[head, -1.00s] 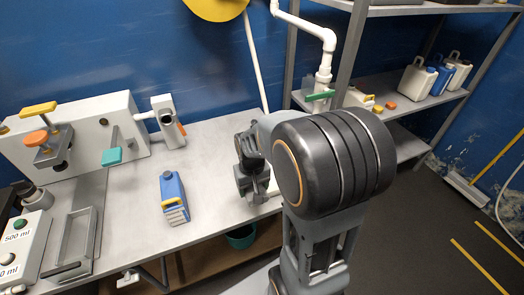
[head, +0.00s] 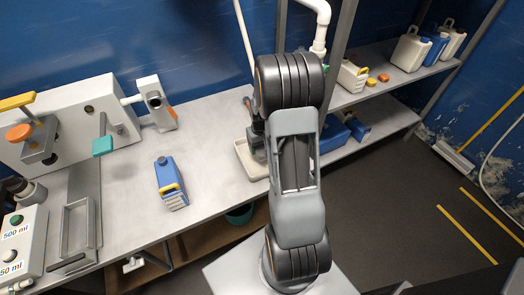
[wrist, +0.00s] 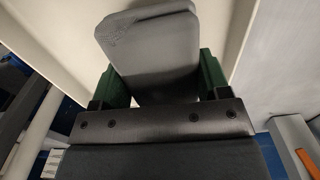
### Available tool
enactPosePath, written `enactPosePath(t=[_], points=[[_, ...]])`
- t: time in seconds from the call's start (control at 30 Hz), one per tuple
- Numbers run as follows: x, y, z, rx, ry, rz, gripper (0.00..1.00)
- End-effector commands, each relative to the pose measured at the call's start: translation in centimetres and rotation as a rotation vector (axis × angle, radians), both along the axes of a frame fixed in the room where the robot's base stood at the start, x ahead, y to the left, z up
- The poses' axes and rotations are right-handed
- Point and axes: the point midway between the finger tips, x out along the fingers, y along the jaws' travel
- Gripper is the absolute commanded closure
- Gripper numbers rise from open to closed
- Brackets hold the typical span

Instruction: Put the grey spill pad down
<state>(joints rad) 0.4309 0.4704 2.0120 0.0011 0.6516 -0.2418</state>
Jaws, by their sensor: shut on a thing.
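The grey spill pad (wrist: 150,45) is a flat slab with rounded corners, held between the green fingers of my gripper (wrist: 160,78) in the wrist view. A shallow cream tray (head: 241,163) sits at the right end of the bench in the head view. My gripper (head: 258,150) points down over the tray there, partly hidden by my arm. The pad cannot be made out in the head view. In the wrist view a pale surface lies behind the pad; whether the pad touches it, I cannot tell.
Shelves (head: 350,95) with containers are at the right. The bench between jug and tray is clear.

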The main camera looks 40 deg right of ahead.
Motion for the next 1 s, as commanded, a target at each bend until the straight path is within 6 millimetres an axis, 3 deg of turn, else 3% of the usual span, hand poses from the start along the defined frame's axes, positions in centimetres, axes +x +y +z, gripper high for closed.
enactPosePath(t=[0.17,0.43,0.9,0.93,1.0], points=[[0.3,-0.5,-0.8,0.001,0.002,0.001,0.6],[0.5,-0.6,-3.7,0.001,0.002,0.001,0.6],[0.5,-0.6,-4.5,0.0,0.0,0.001,0.6],[0.5,-0.6,-4.5,0.0,0.0,0.001,0.3],[0.5,-0.6,-4.4,0.0,0.0,0.001,0.23]])
